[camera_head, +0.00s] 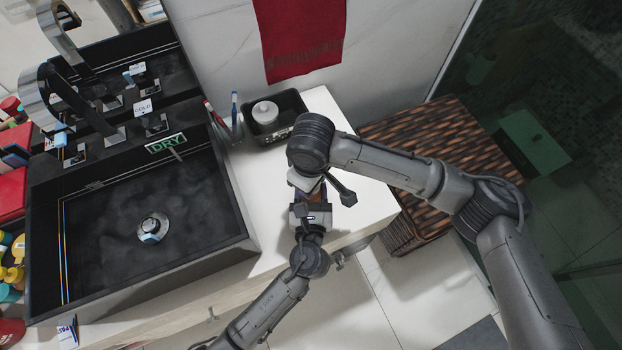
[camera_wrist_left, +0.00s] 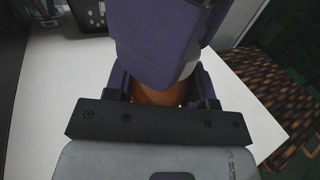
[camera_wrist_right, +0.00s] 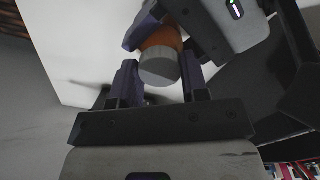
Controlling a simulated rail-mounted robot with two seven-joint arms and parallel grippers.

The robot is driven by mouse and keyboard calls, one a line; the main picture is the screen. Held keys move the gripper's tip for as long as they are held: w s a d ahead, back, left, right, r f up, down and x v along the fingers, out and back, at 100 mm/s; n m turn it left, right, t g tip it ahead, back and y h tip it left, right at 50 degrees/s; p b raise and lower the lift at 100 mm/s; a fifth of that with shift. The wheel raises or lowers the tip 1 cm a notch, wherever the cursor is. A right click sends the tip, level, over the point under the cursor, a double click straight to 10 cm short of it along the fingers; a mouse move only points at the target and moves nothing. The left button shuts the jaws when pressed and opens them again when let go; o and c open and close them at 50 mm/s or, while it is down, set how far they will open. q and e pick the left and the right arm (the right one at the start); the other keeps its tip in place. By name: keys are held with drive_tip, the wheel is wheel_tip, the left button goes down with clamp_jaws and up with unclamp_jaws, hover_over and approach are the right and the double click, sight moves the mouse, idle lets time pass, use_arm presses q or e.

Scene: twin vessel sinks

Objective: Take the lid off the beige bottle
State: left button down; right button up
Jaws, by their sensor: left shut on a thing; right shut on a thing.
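The bottle (camera_wrist_right: 162,38) shows as an orange-tan body with a pale grey lid (camera_wrist_right: 159,68) in the right wrist view. The lid meets the body with no clear gap. My left gripper (camera_head: 311,197) is shut on the body, which also shows in the left wrist view (camera_wrist_left: 158,95). My right gripper (camera_wrist_right: 158,80) is shut on the lid, its fingers on either side. In the left wrist view a dark purple finger of my right gripper covers the lid. In the head view my right arm hides most of the bottle.
The grippers are over the white counter (camera_head: 362,205) near its front edge. A black tray (camera_head: 276,127) with a round white thing and a cup with toothbrushes (camera_head: 232,122) stand behind. A black sink (camera_head: 130,220) lies left, a wicker basket (camera_head: 440,150) right.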

drive_tip(key=n, duration=1.4)
drive_tip(key=shift+n, duration=0.3)
drive_tip(key=n, duration=0.8)
drive_tip(key=shift+r, duration=0.1)
drive_tip(key=n, duration=1.6)
drive_tip(key=shift+r, duration=0.35)
